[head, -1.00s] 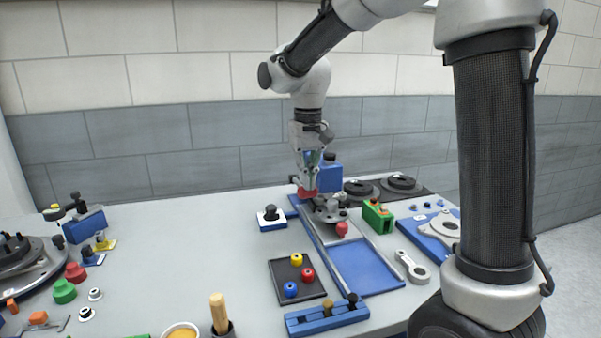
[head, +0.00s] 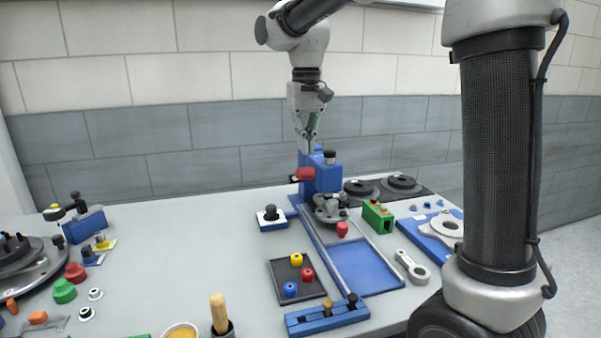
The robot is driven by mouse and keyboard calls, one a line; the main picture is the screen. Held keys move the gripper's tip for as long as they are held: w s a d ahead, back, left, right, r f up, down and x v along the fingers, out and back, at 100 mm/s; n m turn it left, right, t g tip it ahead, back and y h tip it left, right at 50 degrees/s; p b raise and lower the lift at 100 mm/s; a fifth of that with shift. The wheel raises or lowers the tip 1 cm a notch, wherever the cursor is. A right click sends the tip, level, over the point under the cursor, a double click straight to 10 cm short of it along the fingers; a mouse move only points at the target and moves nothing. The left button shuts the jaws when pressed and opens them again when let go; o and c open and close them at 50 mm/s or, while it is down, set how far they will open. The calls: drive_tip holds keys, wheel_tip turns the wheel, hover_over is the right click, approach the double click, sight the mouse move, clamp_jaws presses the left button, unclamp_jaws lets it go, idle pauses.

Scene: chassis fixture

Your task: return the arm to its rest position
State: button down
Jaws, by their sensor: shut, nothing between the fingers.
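My gripper (head: 306,147) points straight down above the back of the blue chassis fixture (head: 364,268), in front of the tiled wall. Its fingers are together and hold nothing. Just below and behind the fingertips stands a blue block (head: 322,178) with a black knob on top and a red part (head: 305,174) at its left side. The fingertips appear near the top of this block; the exact gap cannot be told. A grey metal part (head: 329,208) sits on the fixture in front of the block, with a red knob (head: 342,228) before it.
A black tray (head: 283,268) with coloured knobs lies left of the fixture. A green block (head: 378,215) and black discs (head: 401,183) are to the right. A round grey fixture (head: 28,268) stands far left.

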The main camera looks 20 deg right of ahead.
drive_tip(key=shift+r, duration=0.1)
drive_tip(key=s+d+t, duration=0.2)
drive_tip(key=s+d, duration=0.8)
drive_tip(key=s, duration=0.2)
drive_tip(key=s+d+f+t, duration=0.1)
drive_tip(key=s+d+f, duration=0.1)
drive_tip(key=s, duration=0.4)
drive_tip(key=s+d+f+t, duration=0.1)
drive_tip(key=s+d+f, duration=0.2)
drive_tip(key=s, duration=0.4)
drive_tip(key=shift+f, duration=0.3)
